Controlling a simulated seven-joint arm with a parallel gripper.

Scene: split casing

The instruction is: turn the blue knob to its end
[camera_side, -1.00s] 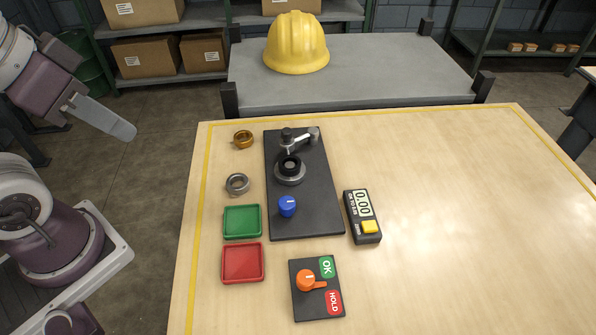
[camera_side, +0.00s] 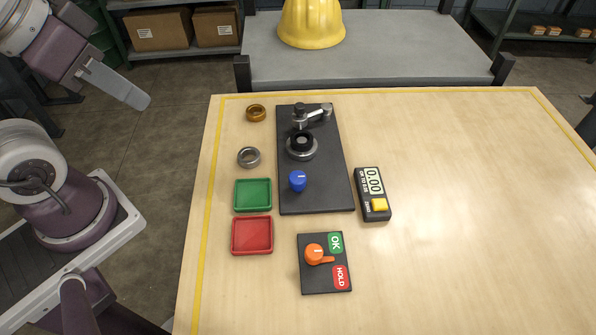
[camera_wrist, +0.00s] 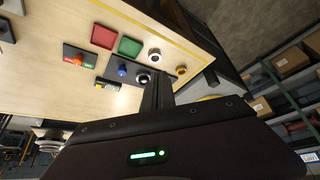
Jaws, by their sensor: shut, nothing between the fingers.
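The blue knob (camera_side: 297,181) stands on the lower part of a dark plate (camera_side: 330,195) on the wooden table. It also shows, small, in the wrist view (camera_wrist: 122,70). A white line marks its top. On the same plate are a round fixture with a black centre (camera_side: 302,146) and a metal lever clamp (camera_side: 313,115). My gripper (camera_side: 140,100) is at the upper left of the side view, off the table's left edge, well apart from the knob. Its fingers are together and empty; they also show in the wrist view (camera_wrist: 157,90).
A brass ring (camera_side: 256,113), a steel ring (camera_side: 248,157), a green tray (camera_side: 253,195) and a red tray (camera_side: 252,236) lie left of the plate. A meter reading 0.00 (camera_side: 373,194) is to its right. An OK/HOLD switch box (camera_side: 325,280) is in front. The table's right side is clear.

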